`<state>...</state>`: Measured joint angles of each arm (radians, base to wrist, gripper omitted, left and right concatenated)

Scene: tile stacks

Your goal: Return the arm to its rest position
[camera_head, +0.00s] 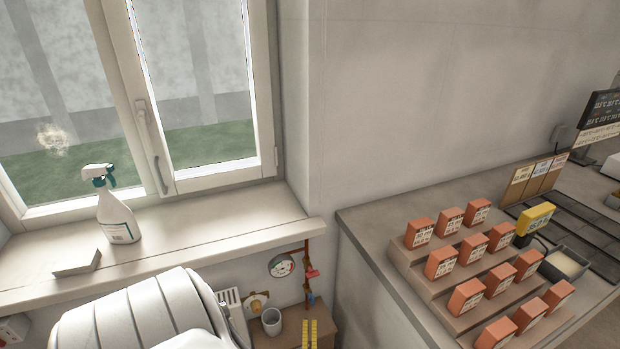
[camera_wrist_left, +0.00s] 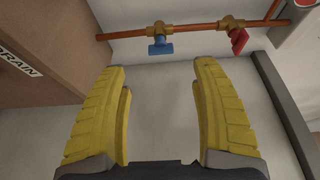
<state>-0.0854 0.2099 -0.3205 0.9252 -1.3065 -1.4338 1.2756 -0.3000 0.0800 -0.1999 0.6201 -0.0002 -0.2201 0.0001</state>
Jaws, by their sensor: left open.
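My left gripper (camera_head: 310,334) shows only as yellow fingers at the bottom edge of the head view, in front of a small brown cabinet. In the left wrist view its two ribbed yellow fingers (camera_wrist_left: 163,112) stand wide apart with nothing between them. A pale wall is behind the gap, so the gripper is open and empty. A white rounded link of my arm fills the lower left of the head view. My right gripper is not seen in either view.
Copper pipes with a blue valve (camera_wrist_left: 160,46) and a red valve (camera_wrist_left: 239,40) run along the wall. Orange boxes (camera_head: 440,262) fill a stepped rack at right.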

